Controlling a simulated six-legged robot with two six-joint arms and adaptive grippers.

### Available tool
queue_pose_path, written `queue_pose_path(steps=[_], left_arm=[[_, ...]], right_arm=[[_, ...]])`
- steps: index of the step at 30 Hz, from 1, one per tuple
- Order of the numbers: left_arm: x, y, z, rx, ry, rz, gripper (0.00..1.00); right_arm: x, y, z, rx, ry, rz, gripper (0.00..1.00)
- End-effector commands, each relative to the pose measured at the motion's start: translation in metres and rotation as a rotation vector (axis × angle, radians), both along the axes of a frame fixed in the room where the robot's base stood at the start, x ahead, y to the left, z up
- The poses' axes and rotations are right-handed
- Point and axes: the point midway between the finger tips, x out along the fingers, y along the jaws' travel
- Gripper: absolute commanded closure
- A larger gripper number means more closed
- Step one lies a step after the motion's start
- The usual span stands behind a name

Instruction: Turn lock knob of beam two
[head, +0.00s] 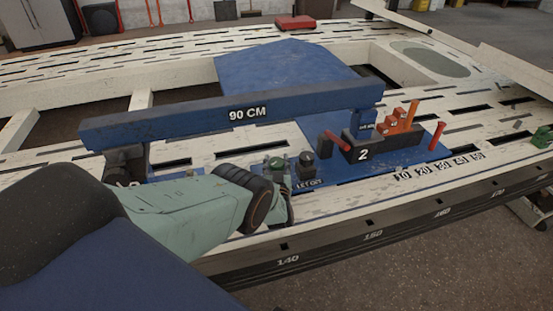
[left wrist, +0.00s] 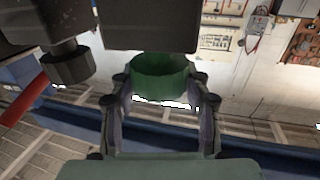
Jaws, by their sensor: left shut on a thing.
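A green knob (head: 276,163) stands at the left end of the blue base plate (head: 400,160) of the unit marked 2 (head: 364,154). My left gripper (head: 283,183) reaches it from the left and front. In the left wrist view my left gripper (left wrist: 160,90) has one finger on each side of the green knob (left wrist: 161,75) and is shut on it. A black knob (head: 307,160) stands just to its right and also shows in the left wrist view (left wrist: 68,65). The gripper's wrist hides part of the plate. My right gripper is not in view.
The blue 90 CM beam (head: 190,118) lies across behind the knobs. A red lever (head: 338,141), orange posts (head: 411,114) and a red post (head: 437,136) stand on unit 2.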

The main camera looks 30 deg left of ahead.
Motion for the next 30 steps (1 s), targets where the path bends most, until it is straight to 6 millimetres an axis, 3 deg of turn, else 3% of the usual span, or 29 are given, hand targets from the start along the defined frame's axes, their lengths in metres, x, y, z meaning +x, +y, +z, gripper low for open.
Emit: queue_pose_path(steps=[15, 30], left_arm=[[-0.0011, 0.001, -0.0017, -0.001, 0.002, -0.337, 0.84], [-0.0007, -0.0004, -0.0014, 0.0, 0.001, -0.417, 0.84]], right_arm=[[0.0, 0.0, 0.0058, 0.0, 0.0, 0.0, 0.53], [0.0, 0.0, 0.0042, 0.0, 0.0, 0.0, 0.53]])
